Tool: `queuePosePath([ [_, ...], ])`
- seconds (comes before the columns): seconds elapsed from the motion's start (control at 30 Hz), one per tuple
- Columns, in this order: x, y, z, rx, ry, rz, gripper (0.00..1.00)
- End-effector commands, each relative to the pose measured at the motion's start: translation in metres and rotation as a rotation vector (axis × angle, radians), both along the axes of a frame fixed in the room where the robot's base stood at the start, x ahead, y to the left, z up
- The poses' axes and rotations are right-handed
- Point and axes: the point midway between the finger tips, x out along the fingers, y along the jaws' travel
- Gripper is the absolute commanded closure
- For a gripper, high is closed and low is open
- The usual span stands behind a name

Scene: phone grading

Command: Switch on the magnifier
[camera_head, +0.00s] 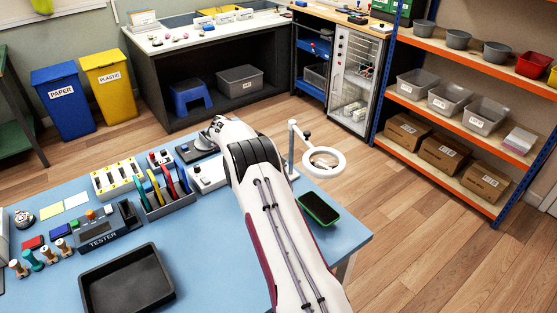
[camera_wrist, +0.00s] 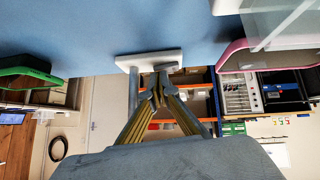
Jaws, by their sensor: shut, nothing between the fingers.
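The magnifier (camera_head: 323,161) stands near the table's far right edge in the head view. Its white ring hangs out to the right of an upright post (camera_head: 292,150). In the wrist view a white block, apparently the magnifier's base (camera_wrist: 150,60), sits on the blue table with a grey post (camera_wrist: 133,92) beside my fingers. My gripper (camera_wrist: 162,72) is shut and empty, its tips in front of the white base; I cannot tell whether they touch. I cannot make out a switch or a lit lamp.
A green-edged phone (camera_head: 319,208) lies on the blue table (camera_head: 215,240) right of my arm. Left of it are a rack with coloured dividers (camera_head: 165,190), a tester (camera_head: 105,232) and a black tray (camera_head: 127,280). White devices (camera_head: 206,177) stand close to my arm.

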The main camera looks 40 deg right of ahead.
Motion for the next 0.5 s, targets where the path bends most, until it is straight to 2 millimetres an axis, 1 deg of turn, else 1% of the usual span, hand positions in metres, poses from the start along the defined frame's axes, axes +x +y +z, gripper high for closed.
queuePosePath([
  [0.33,-0.003,-0.0008,-0.0054,-0.002,-0.071,0.0,1.0],
  [0.5,-0.0028,-0.0008,-0.0061,-0.001,-0.069,0.0,1.0],
])
